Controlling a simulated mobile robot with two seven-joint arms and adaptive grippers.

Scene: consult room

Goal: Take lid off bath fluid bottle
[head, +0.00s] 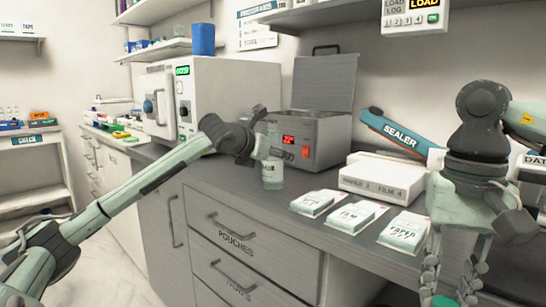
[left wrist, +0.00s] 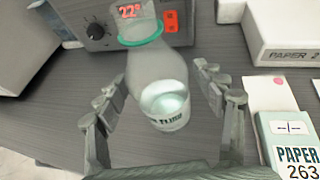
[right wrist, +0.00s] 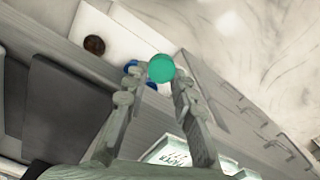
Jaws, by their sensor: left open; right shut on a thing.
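The clear bath fluid bottle (head: 272,172) stands upright on the grey counter in front of the heated bath (head: 322,138). In the left wrist view the bottle (left wrist: 158,72) shows a teal ring at its neck, a clear mouth and a printed label. My left gripper (left wrist: 165,95) is open, with its fingers on either side of the bottle and gaps showing. My right gripper (right wrist: 153,85) is shut on a round green lid (right wrist: 161,68), well away from the bottle. In the head view the right gripper (head: 449,290) hangs at the lower right, with green between its fingers.
Several paper and film packs (head: 352,217) lie along the counter's front edge, right of the bottle. A white box (head: 380,178) and a blue sealer (head: 395,133) stand behind them. A white autoclave (head: 235,92) is at the left. The bath's hinged cover stands open.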

